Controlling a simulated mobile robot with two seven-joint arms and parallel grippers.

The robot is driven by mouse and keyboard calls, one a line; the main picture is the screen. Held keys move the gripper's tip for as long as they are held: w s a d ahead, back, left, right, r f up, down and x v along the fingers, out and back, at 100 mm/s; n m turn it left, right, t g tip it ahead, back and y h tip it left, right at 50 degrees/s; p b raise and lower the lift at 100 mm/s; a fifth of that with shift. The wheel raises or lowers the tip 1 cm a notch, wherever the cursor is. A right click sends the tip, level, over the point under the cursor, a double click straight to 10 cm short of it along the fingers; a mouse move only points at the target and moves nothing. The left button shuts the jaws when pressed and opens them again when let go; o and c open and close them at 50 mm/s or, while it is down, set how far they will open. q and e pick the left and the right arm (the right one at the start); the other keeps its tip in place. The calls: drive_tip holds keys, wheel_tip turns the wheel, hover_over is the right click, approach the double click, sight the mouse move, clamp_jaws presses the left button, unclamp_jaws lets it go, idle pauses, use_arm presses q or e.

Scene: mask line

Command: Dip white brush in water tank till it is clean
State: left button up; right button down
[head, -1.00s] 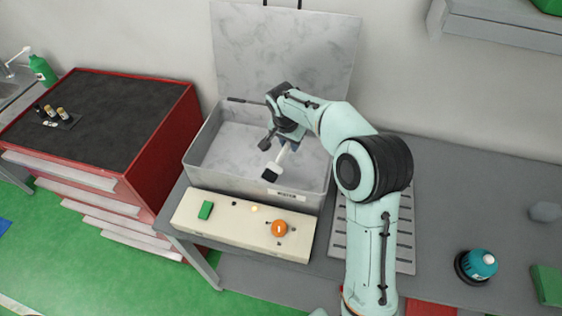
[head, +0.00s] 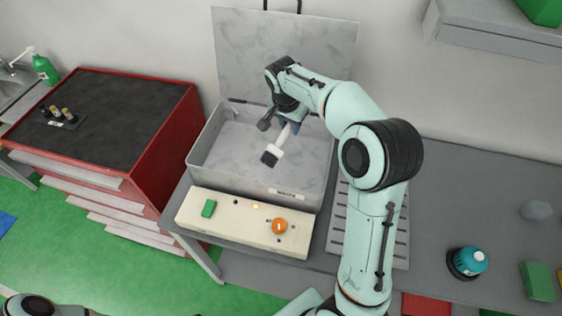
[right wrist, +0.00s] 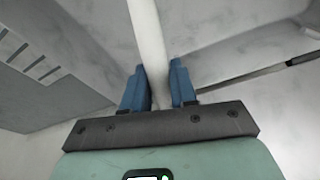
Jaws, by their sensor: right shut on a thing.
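The white brush (head: 279,144) has a white handle and a dark bristle end that points down and left. My right gripper (head: 289,127) is shut on its handle, over the open water tank (head: 195,160), a grey box with its lid raised against the wall. In the right wrist view, the white handle (right wrist: 148,40) runs between the blue fingers (right wrist: 156,85) of my right gripper. The bristle end hangs within the tank's outline; I cannot tell whether it touches water. My left gripper is not in view.
A cream control panel (head: 240,226) with a green button and an orange knob stands in front of the tank. A slotted grey rack (head: 340,225) lies to its right. A red cabinet (head: 160,145) stands left. A teal-capped container (head: 470,262) sits on the grey bench (head: 445,200).

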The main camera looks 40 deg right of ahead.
drive_tip(key=shift+w+r, duration=0.1)
drive_tip(key=shift+r, duration=1.3)
drive_tip(key=shift+s+r, duration=0.2)
drive_tip(key=shift+r, duration=0.45)
drive_tip(key=shift+w, duration=0.1)
idle(0.5)
drive_tip(key=shift+w+d+v, duration=0.1)
drive_tip(key=shift+d+v, duration=0.1)
drive_tip(key=shift+v, duration=0.75)
drive_tip(key=shift+w+d+v, duration=0.15)
drive_tip(key=shift+d+v, duration=0.05)
drive_tip(key=shift+v, duration=0.8)
drive_tip(key=shift+r, duration=0.1)
